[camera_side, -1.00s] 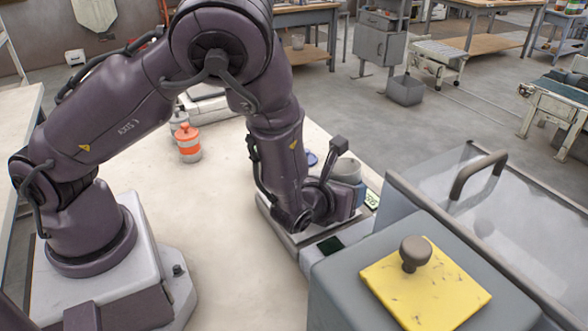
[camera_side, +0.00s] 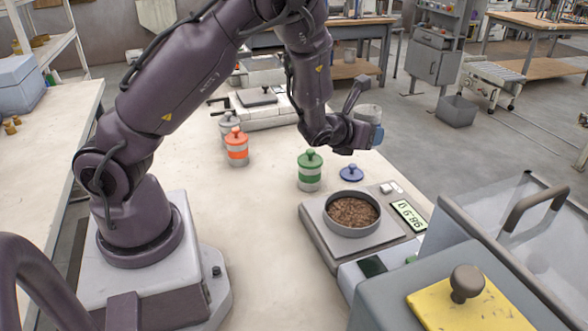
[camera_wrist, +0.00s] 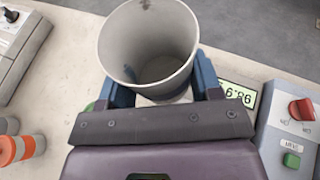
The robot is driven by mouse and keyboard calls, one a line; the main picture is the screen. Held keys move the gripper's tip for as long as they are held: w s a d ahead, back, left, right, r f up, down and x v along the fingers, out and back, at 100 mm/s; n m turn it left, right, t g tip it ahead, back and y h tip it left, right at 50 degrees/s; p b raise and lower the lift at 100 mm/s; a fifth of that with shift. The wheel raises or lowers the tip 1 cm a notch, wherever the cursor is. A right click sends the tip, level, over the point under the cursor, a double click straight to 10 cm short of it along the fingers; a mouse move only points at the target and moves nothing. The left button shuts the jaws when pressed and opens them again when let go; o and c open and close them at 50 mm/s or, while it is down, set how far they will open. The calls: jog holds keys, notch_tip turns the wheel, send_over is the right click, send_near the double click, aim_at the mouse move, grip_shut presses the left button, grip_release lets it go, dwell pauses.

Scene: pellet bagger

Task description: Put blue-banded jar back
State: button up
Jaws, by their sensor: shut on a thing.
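The blue-banded jar (camera_side: 368,114) is held up beyond the scale in the side view, partly hidden by my gripper (camera_side: 372,136). In the wrist view the jar (camera_wrist: 148,40) is lidless, and its pale inside looks nearly empty, with a dark speck near the rim. The blue fingers of my gripper (camera_wrist: 162,88) are shut on its two sides. A blue lid (camera_side: 351,173) with a knob lies on the table behind the scale.
A pan (camera_side: 370,228) of brown pellets sits on the scale (camera_side: 323,237). Green (camera_side: 310,180), orange (camera_side: 237,158) and grey (camera_side: 226,117) lidded jars stand left of it. A flat appliance (camera_side: 275,110) is at the back. The bagger (camera_side: 410,290) stands front right. Bare table lies front left.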

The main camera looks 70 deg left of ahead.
jog(key=s+a, duration=0.4)
jog(key=a, duration=0.9)
jog(key=m, duration=0.1)
send_over(291, 170)
notch_tip(291, 170, down, 12)
jog(key=shift+f, duration=2.4)
jog(key=shift+f, duration=0.1)
jog(key=o, duration=1.2)
jog(key=shift+f, duration=0.1)
jog(key=shift+c, duration=0.2)
